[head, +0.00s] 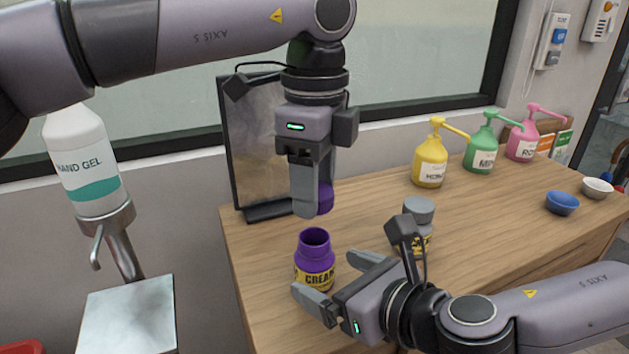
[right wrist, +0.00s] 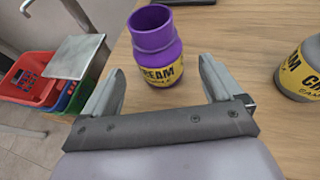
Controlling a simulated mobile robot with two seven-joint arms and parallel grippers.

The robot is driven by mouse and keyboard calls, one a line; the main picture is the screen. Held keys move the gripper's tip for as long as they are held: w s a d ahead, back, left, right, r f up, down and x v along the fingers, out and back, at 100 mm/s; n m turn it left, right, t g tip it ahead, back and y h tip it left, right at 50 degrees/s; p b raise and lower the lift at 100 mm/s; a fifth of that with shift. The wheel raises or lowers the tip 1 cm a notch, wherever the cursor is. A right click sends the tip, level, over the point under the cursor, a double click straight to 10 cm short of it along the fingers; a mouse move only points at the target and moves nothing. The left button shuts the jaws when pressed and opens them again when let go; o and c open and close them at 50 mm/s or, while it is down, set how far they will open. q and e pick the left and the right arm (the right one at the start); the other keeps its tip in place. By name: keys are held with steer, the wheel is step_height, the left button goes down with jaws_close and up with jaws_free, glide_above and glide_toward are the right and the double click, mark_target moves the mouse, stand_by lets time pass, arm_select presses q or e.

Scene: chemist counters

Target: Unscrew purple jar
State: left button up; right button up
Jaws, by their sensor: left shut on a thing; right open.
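The purple jar (head: 314,262) with a yellow CREAM label stands upright and open-topped on the wooden counter (head: 375,210). It also shows in the right wrist view (right wrist: 154,45). My left gripper (head: 306,208) is shut on the purple lid (head: 325,198), which it holds above the jar, apart from it. Part of the lid is hidden by a finger. My right gripper (head: 335,278) is open beside the jar, low over the counter. In the right wrist view its two fingers (right wrist: 158,88) point toward the jar, which stands just beyond and between them.
A grey cream jar (head: 418,220) stands close behind my right gripper. Yellow (head: 430,160), green (head: 482,152) and pink (head: 523,140) pump bottles line the back, with a blue bowl (head: 562,204) and a white bowl (head: 597,188) at right. A dark panel (head: 258,150) stands behind my left gripper.

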steer(key=v, duration=0.5)
arm_select(q)
step_height(320, 180, up, 3)
steer(key=p, duration=0.3)
steer(key=shift+r, duration=0.15)
arm_select(e)
steer(key=shift+v, duration=0.9)
arm_select(q)
steer(key=shift+r+p, duration=0.65)
steer(key=shift+p, duration=0.15)
arm_select(e)
steer(key=shift+s+d+r, duration=0.15)
steer(key=shift+s+d, duration=0.1)
steer(key=shift+d, duration=0.05)
